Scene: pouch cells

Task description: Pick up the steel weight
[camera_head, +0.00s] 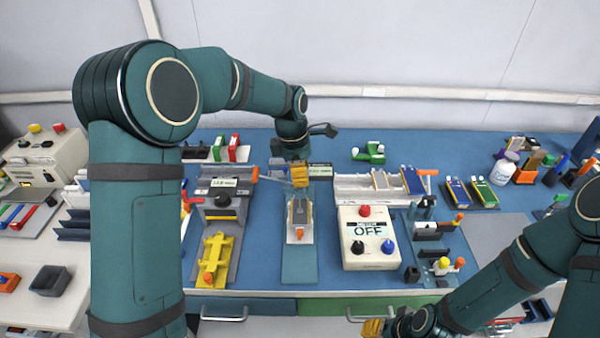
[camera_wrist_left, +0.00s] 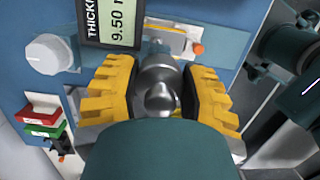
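The steel weight (camera_wrist_left: 160,76), a shiny round body with a knob, is between the yellow fingers of my left gripper (camera_wrist_left: 163,82) in the left wrist view. In the head view my left gripper (camera_head: 299,176) points down just behind a small plate fixture (camera_head: 300,216); the weight is hidden there. My right gripper (camera_head: 374,327) shows only in part at the bottom edge of the head view, and its opening cannot be seen.
A thickness gauge display (camera_wrist_left: 116,22) stands close to the left fingers. A control box reading OFF (camera_head: 368,238) is to the right. A yellow fixture (camera_head: 216,256) is to the left. The blue mat (camera_head: 325,146) has some bare room behind the gripper.

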